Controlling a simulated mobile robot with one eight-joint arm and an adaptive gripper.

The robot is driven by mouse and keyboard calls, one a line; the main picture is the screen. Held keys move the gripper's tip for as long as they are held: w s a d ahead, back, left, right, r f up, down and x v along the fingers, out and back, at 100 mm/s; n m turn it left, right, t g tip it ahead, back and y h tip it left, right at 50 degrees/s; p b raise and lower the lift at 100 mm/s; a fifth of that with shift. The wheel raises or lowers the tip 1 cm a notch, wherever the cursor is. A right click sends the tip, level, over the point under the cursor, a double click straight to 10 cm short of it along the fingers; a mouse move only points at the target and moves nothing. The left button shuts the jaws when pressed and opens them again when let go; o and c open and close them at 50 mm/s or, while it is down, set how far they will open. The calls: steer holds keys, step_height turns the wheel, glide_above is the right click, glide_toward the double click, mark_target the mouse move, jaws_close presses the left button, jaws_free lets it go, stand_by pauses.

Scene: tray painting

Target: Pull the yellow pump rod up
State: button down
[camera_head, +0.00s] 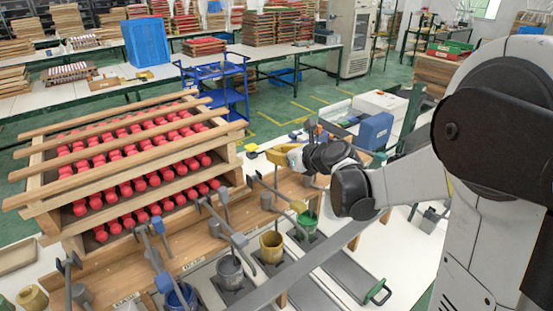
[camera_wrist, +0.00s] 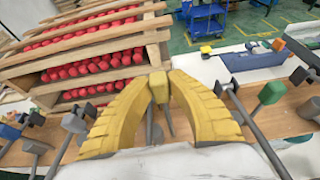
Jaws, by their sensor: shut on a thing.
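In the wrist view my gripper (camera_wrist: 160,80) has its two yellow, ribbed fingers closed around the small yellow knob of the yellow pump rod (camera_wrist: 158,92). Grey bars run down below the knob between the fingers. In the head view my gripper (camera_head: 285,155) reaches in from the right above the wooden pump bench, and the fingers hide the held knob. The yellow pot (camera_head: 271,247) stands in front of the bench, below and left of my gripper.
A wooden rack (camera_head: 130,165) with rows of red pieces stands left of my gripper. A green knob (camera_wrist: 270,92) and a grey knob (camera_wrist: 75,122) flank the held one. A grey pot (camera_head: 229,270), blue pot (camera_head: 181,297) and green pot (camera_head: 307,222) line the bench.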

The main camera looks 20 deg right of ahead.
step_height(320, 180, up, 5)
steer(key=shift+w+r+p, duration=0.1)
steer(key=shift+r+p, duration=0.05)
steer(key=shift+p, duration=0.9)
steer(key=c, duration=1.3)
jaws_free()
steer(key=shift+o, duration=0.2)
steer(key=v, duration=1.2)
